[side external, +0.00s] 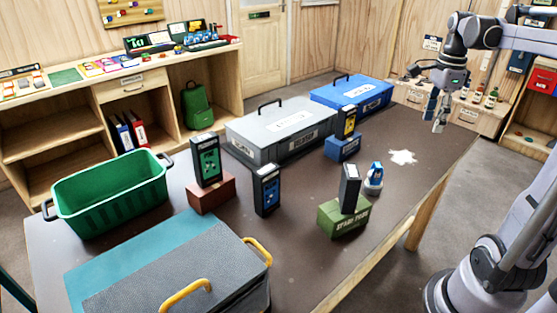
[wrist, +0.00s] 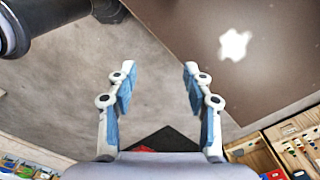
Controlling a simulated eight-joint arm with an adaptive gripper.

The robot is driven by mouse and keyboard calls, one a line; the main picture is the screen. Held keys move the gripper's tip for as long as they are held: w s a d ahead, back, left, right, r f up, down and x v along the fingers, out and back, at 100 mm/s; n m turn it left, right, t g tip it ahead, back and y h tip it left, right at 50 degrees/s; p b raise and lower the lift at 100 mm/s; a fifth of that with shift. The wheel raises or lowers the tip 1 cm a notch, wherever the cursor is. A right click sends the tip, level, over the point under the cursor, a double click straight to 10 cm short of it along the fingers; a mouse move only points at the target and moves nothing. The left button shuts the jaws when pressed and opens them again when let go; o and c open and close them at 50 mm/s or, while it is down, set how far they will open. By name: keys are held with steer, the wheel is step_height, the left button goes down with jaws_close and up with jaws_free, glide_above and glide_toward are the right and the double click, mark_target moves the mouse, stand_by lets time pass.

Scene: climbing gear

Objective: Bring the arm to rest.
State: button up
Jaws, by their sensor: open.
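My gripper (side external: 435,110) hangs at the upper right in the side external view, raised near the table's far right edge. In the wrist view my gripper (wrist: 156,80) shows both fingers spread apart with nothing between them. Below the fingers in that view are grey floor and the edge of the brown table (wrist: 275,75). The gripper touches nothing that I can see.
On the table (side external: 300,255) stand a green basket (side external: 110,195), a teal-grey case (side external: 170,275), grey (side external: 280,135) and blue (side external: 350,95) toolboxes. Several dark devices stand there, some on small boxes such as the green box (side external: 343,218). A white patch (side external: 402,157) lies at right.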

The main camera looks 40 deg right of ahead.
steer(key=w+a+r+n, duration=0.1)
steer(key=w+a+r, duration=0.1)
steer(key=w+a, duration=0.1)
steer(key=shift+w+a+r, duration=0.15)
steer(key=shift+w+a, duration=0.1)
steer(key=shift+a, duration=0.55)
steer(key=s+d+f+m, duration=0.1)
steer(key=s+d, duration=0.3)
steer(key=d, duration=0.1)
step_height(320, 180, down, 10)
steer(key=shift+w+a, duration=0.25)
steer(key=shift+r, duration=0.25)
